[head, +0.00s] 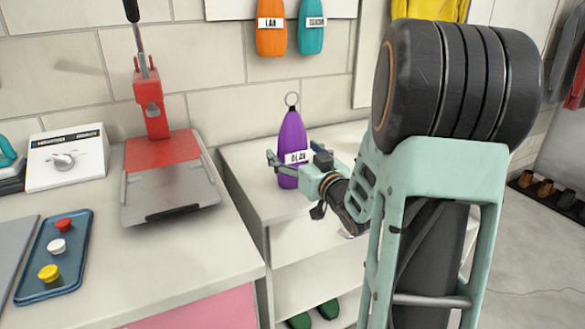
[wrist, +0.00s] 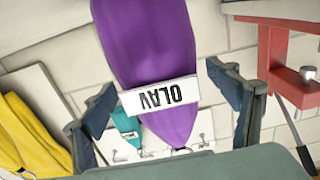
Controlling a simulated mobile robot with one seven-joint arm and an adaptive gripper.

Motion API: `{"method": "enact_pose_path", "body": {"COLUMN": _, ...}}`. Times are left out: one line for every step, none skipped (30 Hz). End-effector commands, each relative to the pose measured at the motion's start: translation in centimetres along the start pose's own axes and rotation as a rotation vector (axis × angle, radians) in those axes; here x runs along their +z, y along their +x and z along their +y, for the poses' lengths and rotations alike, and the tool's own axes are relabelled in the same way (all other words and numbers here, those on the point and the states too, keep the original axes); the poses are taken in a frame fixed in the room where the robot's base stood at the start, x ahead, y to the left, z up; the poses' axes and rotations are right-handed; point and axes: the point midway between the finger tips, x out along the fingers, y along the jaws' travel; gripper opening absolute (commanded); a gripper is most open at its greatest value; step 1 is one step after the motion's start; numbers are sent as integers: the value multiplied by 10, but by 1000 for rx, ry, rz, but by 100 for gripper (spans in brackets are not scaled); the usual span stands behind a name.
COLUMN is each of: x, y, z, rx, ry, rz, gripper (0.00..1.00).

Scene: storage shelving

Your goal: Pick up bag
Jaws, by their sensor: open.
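The purple bag (head: 292,128) is upright, with a ring at its top and a white name label, above the low white cabinet by the wall. I cannot tell whether it rests on the cabinet or hangs. My gripper (head: 297,160) is open at the bag's lower part, with a finger showing at its left side. In the wrist view, the bag (wrist: 150,45) appears upside down between the spread fingers of my gripper (wrist: 165,98). Its label reads OLAV. Gaps show between the bag and both fingers.
An orange bag (head: 271,30) and a teal bag (head: 311,30) hang on the wall above. A red press (head: 160,150) stands on the left counter beside a blue tray (head: 30,285) of knobs. Green shoes (head: 328,309) sit low in the cabinet.

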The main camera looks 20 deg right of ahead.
Motion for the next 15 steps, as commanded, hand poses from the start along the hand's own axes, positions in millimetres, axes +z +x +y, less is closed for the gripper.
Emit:
{"method": "enact_pose_path", "body": {"x": 1, "y": 4, "z": 0, "rx": -1, "ry": 0, "rz": 0, "gripper": 81}}
{"method": "enact_pose_path", "body": {"x": 0, "y": 5, "z": 0, "rx": -1, "ry": 1, "rz": 0, "gripper": 81}}
{"method": "enact_pose_path", "body": {"x": 0, "y": 6, "z": 0, "rx": -1, "ry": 1, "rz": 0, "gripper": 81}}
{"method": "enact_pose_path", "body": {"x": 0, "y": 6, "z": 0, "rx": -1, "ry": 1, "rz": 0, "gripper": 81}}
{"method": "enact_pose_path", "body": {"x": 0, "y": 6, "z": 0, "rx": 0, "ry": 1, "rz": 0, "gripper": 81}}
{"method": "enact_pose_path", "body": {"x": 0, "y": 6, "z": 0, "rx": 0, "ry": 1, "rz": 0, "gripper": 81}}
{"method": "enact_pose_path", "body": {"x": 0, "y": 6, "z": 0, "rx": 0, "ry": 1, "rz": 0, "gripper": 81}}
{"method": "enact_pose_path", "body": {"x": 0, "y": 6, "z": 0, "rx": 0, "ry": 1, "rz": 0, "gripper": 81}}
{"method": "enact_pose_path", "body": {"x": 0, "y": 6, "z": 0, "rx": 0, "ry": 1, "rz": 0, "gripper": 80}}
{"method": "enact_pose_path", "body": {"x": 0, "y": 6, "z": 0, "rx": 0, "ry": 1, "rz": 0, "gripper": 77}}
{"method": "enact_pose_path", "body": {"x": 0, "y": 6, "z": 0, "rx": 0, "ry": 1, "rz": 0, "gripper": 73}}
{"method": "enact_pose_path", "body": {"x": 0, "y": 6, "z": 0, "rx": 0, "ry": 1, "rz": 0, "gripper": 69}}
{"method": "enact_pose_path", "body": {"x": 0, "y": 6, "z": 0, "rx": 0, "ry": 1, "rz": 0, "gripper": 66}}
{"method": "enact_pose_path", "body": {"x": 0, "y": 6, "z": 0, "rx": 0, "ry": 1, "rz": 0, "gripper": 62}}
{"method": "enact_pose_path", "body": {"x": 0, "y": 6, "z": 0, "rx": 0, "ry": 1, "rz": 0, "gripper": 58}}
